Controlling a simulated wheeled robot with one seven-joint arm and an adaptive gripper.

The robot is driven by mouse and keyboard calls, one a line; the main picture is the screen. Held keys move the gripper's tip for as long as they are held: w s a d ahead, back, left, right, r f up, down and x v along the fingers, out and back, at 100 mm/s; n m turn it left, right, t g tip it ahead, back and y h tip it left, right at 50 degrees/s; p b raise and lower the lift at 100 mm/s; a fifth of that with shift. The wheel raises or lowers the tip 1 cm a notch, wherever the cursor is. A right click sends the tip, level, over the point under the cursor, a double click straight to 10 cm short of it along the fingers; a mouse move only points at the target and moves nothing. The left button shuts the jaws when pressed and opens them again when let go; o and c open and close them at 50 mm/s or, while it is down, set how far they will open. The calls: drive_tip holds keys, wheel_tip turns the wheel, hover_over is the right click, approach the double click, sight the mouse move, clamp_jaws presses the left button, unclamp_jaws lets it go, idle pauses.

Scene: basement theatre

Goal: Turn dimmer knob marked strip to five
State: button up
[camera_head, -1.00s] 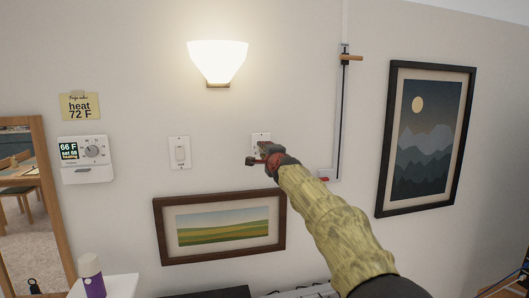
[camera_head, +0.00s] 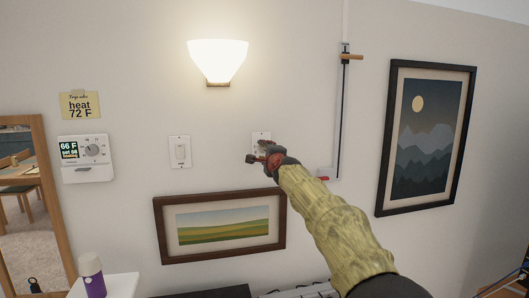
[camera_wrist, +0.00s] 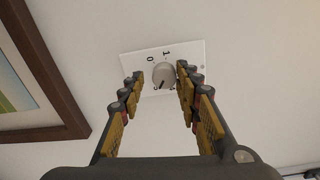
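The dimmer plate (camera_head: 262,136) is a small white square on the wall, mostly covered by my gripper in the head view. In the wrist view the plate (camera_wrist: 191,56) shows a round pale knob (camera_wrist: 163,74) with a dark pointer mark and printed digits around it, among them 0 and 1. The other digits are partly hidden, and no "strip" label is readable. My gripper (camera_wrist: 159,86) has its two fingers apart, one on each side of the knob. A gap shows between the fingers and the knob. In the head view my gripper (camera_head: 268,156) is at the wall.
A white switch (camera_head: 180,152) and a thermostat (camera_head: 87,158) are on the wall to the left. A vertical rod with a wooden handle (camera_head: 351,57) and a mountain picture (camera_head: 425,138) are to the right.

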drive_tip(key=shift+o, duration=0.7)
drive_tip(key=shift+r, duration=0.2)
drive_tip(key=shift+s, duration=0.1)
drive_tip(key=shift+v, duration=0.85)
drive_tip(key=v, duration=1)
drive_tip(key=shift+s+d+f, duration=0.1)
